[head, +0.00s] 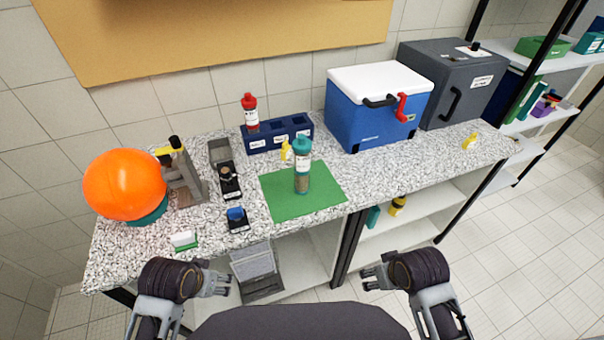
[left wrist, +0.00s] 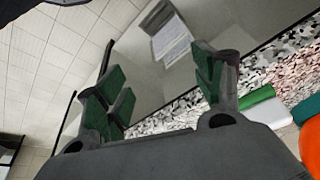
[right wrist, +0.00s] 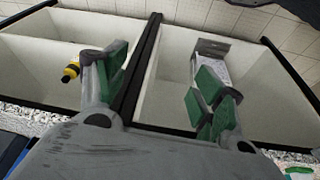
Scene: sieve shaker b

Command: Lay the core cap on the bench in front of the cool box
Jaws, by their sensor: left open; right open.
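A clear core tube (head: 302,178) with brown content stands upright on the green mat (head: 270,204), with a teal cap (head: 302,147) on its top. A second tube with a red cap (head: 249,100) stands in the dark blue rack (head: 270,141). The blue cool box (head: 365,122) with a closed white lid stands at the back right of the bench (head: 420,164). The bench in front of it is bare. My left gripper (head: 226,284) and right gripper (head: 370,279) are open and empty, in front of the bench, away from both tubes.
A small yellow object (head: 286,151) stands by the tube. A grey box (head: 455,85) stands right of the cool box. An orange ball-like object (head: 124,184), a grey stand (head: 182,178) and small dark devices (head: 229,182) fill the left bench. Shelves (head: 410,210) lie below.

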